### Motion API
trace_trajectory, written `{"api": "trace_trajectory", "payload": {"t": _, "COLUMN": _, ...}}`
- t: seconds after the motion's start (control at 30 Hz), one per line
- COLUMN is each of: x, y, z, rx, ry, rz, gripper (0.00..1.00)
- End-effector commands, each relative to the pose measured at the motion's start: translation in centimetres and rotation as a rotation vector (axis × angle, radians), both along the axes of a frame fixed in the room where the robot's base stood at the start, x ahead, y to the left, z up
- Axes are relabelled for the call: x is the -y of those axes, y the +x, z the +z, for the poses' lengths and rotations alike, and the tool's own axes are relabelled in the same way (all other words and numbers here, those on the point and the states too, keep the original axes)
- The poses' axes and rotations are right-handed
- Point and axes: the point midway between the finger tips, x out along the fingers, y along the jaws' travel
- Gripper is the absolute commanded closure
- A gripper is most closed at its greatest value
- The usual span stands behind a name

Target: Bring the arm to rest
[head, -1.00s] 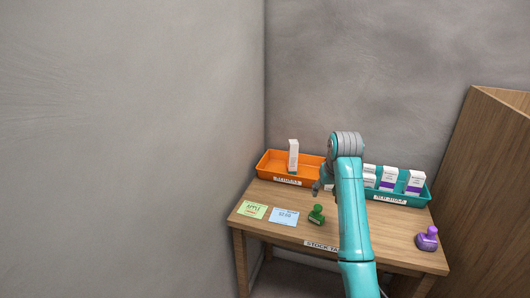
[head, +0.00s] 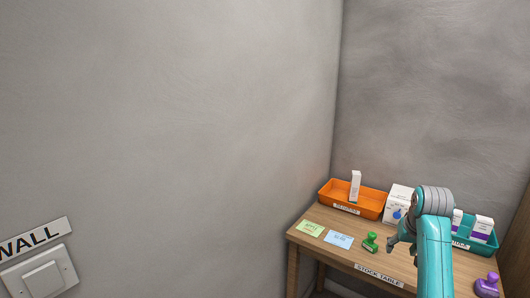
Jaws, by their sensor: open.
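My teal arm (head: 434,255) rises at the lower right of the head view and bends over the stock table (head: 315,232). My gripper (head: 393,245) hangs from the wrist on its left side, above the table and just right of the green stamp (head: 370,242). It is open and I see nothing between its fingers. The arm covers part of the table and part of the teal tray.
On the table are an orange tray (head: 366,207) with a white box (head: 355,186), a larger white box (head: 396,204), a teal tray (head: 490,247) with boxes, two cards (head: 311,228) and a purple stamp (head: 487,286). Grey walls (head: 180,120) and a light switch (head: 42,277) stand left.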

Motion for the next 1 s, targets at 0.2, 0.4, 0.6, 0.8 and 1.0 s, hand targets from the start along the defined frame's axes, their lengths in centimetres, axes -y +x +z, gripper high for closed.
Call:
{"api": "trace_trajectory", "payload": {"t": 0.2, "x": -0.6, "y": -0.3, "z": -2.3, "rx": 0.015, "ry": -0.004, "rz": 0.004, "gripper": 0.42}}
{"api": "trace_trajectory", "payload": {"t": 0.4, "x": -1.3, "y": -0.8, "z": -4.8, "rx": 0.037, "ry": -0.009, "rz": 0.009, "gripper": 0.42}}
{"api": "trace_trajectory", "payload": {"t": 0.6, "x": -2.5, "y": -1.7, "z": -8.5, "rx": 0.069, "ry": -0.017, "rz": 0.017, "gripper": 0.42}}
{"api": "trace_trajectory", "payload": {"t": 0.8, "x": -4.3, "y": -3.8, "z": -14.1, "rx": 0.119, "ry": -0.029, "rz": 0.029, "gripper": 0.42}}
{"api": "trace_trajectory", "payload": {"t": 1.0, "x": -7.0, "y": -7.7, "z": -20.3, "rx": 0.193, "ry": -0.045, "rz": 0.046, "gripper": 0.42}}
